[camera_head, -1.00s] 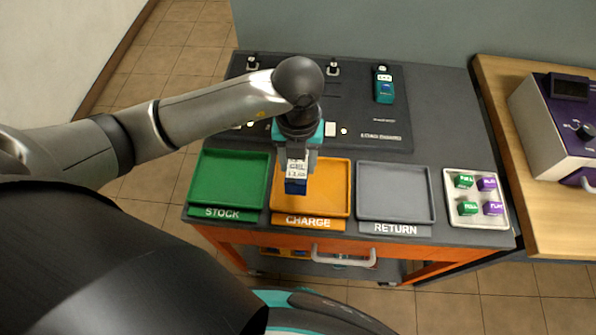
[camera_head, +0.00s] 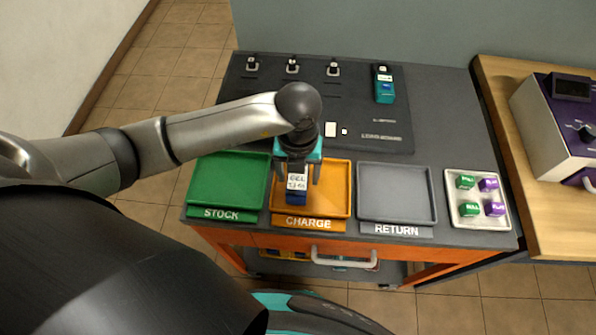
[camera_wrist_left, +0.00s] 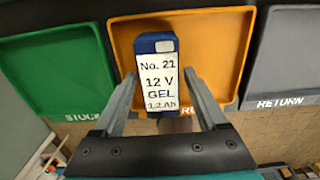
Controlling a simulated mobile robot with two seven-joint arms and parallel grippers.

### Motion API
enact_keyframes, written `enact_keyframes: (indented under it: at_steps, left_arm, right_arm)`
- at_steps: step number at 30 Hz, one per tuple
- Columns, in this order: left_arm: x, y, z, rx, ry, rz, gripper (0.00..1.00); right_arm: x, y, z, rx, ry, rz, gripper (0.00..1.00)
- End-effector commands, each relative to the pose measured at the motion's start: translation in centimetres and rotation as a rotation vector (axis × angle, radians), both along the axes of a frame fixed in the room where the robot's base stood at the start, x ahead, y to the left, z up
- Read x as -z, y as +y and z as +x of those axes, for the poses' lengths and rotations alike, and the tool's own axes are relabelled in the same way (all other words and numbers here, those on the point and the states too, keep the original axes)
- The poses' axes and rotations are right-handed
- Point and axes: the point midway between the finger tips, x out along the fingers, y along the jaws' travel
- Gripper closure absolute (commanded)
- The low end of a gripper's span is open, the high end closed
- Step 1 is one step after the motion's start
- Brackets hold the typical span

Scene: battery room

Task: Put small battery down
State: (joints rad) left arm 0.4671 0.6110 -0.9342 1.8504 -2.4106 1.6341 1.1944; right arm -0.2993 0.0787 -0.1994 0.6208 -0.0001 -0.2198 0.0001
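The small battery (camera_head: 297,183) is blue with a white label. It is at the orange CHARGE tray (camera_head: 342,190), in the tray's left half. In the left wrist view the battery (camera_wrist_left: 158,75) has a label reading No. 21, 12 V, GEL, 1.2 Ah, and the CHARGE tray (camera_wrist_left: 225,50) shows around it. My left gripper (camera_head: 297,178) is over the tray with its fingers spread on either side of the battery. In the left wrist view a gap shows between the battery and the fingers of my left gripper (camera_wrist_left: 160,78). My right gripper is not in view.
The green STOCK tray (camera_head: 228,180) is left of the CHARGE tray, and the grey RETURN tray (camera_head: 397,192) is right of it; both are empty. A white tray (camera_head: 476,219) holds several green and purple cubes. A black board (camera_head: 370,125) with a teal battery (camera_head: 384,88) lies behind.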

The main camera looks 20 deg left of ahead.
Motion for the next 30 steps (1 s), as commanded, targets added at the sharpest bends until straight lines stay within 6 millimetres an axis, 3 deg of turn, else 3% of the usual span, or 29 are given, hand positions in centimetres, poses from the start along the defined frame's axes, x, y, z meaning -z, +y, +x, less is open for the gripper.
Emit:
enact_keyframes:
  at_steps: [13, 24, 30]
  left_arm:
    - [-1.0, 0.0, 0.1, 0.000, -0.002, 0.001, 0.17]
    - [-8.6, 0.0, 0.2, 0.001, -0.006, -0.002, 0.17]
    - [-11.5, 0.0, 0.1, 0.000, -0.002, -0.001, 0.17]
  right_arm:
    - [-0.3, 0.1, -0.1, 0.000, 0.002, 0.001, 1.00]
    - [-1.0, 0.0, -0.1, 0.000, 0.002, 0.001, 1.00]
    - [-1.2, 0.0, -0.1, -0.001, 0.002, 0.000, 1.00]
